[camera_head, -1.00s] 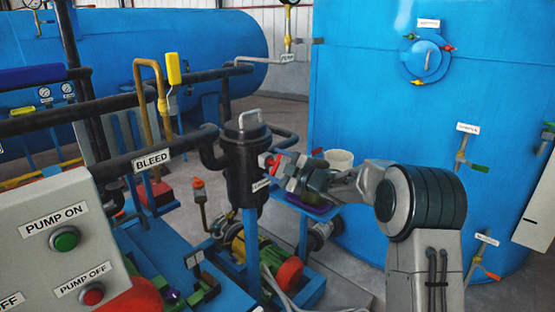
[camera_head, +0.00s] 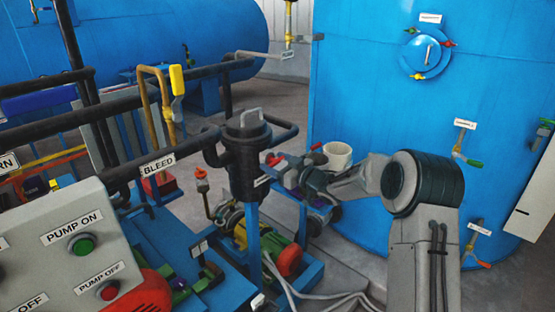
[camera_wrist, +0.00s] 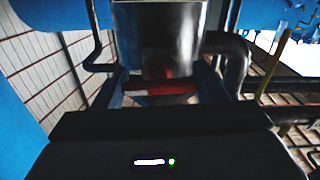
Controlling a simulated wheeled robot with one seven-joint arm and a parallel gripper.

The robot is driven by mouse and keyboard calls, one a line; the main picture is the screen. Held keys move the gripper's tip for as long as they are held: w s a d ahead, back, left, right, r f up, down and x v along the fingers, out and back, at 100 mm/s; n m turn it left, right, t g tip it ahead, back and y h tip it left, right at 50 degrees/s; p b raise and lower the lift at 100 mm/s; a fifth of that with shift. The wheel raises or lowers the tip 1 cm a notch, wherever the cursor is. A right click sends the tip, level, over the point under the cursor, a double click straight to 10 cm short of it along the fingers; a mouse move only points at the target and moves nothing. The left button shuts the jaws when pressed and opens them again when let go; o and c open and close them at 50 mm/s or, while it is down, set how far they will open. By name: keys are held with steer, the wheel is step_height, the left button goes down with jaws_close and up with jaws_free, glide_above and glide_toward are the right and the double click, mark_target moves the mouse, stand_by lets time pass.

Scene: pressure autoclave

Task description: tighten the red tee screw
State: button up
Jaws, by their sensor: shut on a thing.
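The red tee screw (camera_head: 273,159) sticks out from the right side of the black filter pot (camera_head: 246,165). In the wrist view it is a red crossbar (camera_wrist: 160,88) lying roughly level in front of the grey pot body (camera_wrist: 160,35). My gripper (camera_head: 279,163) is at the screw, coming from the right. Its fingers (camera_wrist: 160,90) stand left and right of the red bar and are shut on it. The gripper body hides the lower part of the wrist view, and the fingertips are small and dark in the head view.
The pump control panel (camera_head: 62,250) stands at the front left. Black pipes (camera_head: 110,125) run into the pot. A white bucket (camera_head: 338,156) stands behind my arm, and the large blue tank (camera_head: 390,110) is behind it. Pump machinery (camera_head: 268,250) lies below.

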steer(key=shift+f+m, duration=0.25)
steer(key=shift+m, duration=0.35)
steer(key=o, duration=1)
steer(key=shift+s+r, duration=0.1)
steer(key=shift+r, duration=0.1)
steer(key=b+v, duration=0.2)
steer(key=v, duration=1.1)
steer(key=shift+s+d, duration=0.25)
steer(key=shift+s, duration=0.05)
steer(key=shift+w, duration=0.1)
